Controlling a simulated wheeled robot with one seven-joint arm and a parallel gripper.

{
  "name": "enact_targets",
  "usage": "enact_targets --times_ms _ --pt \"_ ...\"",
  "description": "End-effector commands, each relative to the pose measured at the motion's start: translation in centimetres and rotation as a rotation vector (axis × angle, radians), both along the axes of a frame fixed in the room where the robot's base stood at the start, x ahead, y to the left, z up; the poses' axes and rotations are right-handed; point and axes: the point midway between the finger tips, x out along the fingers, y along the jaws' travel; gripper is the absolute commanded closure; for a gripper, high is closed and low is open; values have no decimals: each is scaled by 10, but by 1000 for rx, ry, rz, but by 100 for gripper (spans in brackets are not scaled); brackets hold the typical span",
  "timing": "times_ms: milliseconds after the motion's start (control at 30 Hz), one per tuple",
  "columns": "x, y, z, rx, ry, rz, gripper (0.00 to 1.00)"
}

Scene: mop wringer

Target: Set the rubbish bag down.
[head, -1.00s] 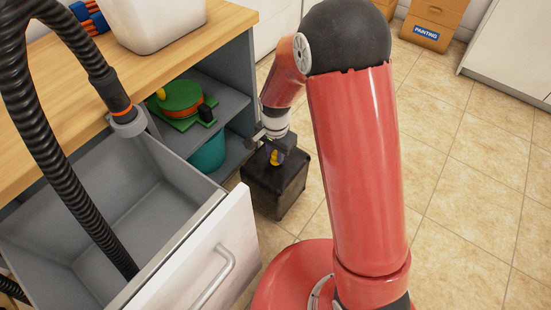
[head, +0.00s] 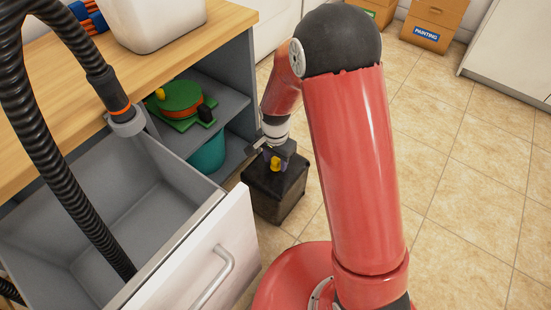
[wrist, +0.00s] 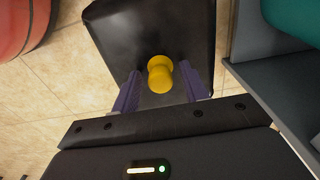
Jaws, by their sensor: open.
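The rubbish bag (head: 277,196) is a black, boxy bag with a yellow knob-like top (head: 275,163). It appears to stand upright on the tiled floor, just right of the open drawer's front corner. In the wrist view the black bag (wrist: 150,35) fills the upper middle, with its yellow top (wrist: 160,74) at the centre. My gripper (wrist: 160,76) is open, one purple finger on each side of the yellow top with gaps between. In the head view my gripper (head: 271,152) is right above the bag. The bag's underside is hidden.
The open grey drawer (head: 185,200) with its white front (head: 205,265) is to the left, a black hose hanging into it. Shelves beside the bag hold a green and orange reel (head: 182,100) and a teal bucket (head: 208,153). Tiled floor (head: 455,190) is clear at right.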

Motion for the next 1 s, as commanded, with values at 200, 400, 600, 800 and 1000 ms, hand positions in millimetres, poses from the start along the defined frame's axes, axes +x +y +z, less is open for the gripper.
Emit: enact_targets --times_ms 200,400,600,800,1000 --pt "1 0 24 1 -3 0 56" --pt "1 1 68 1 -5 1 56" --pt "1 1 105 1 -3 1 56" --pt "0 0 121 0 -1 0 56" --pt "-1 -3 129 3 -7 7 56"
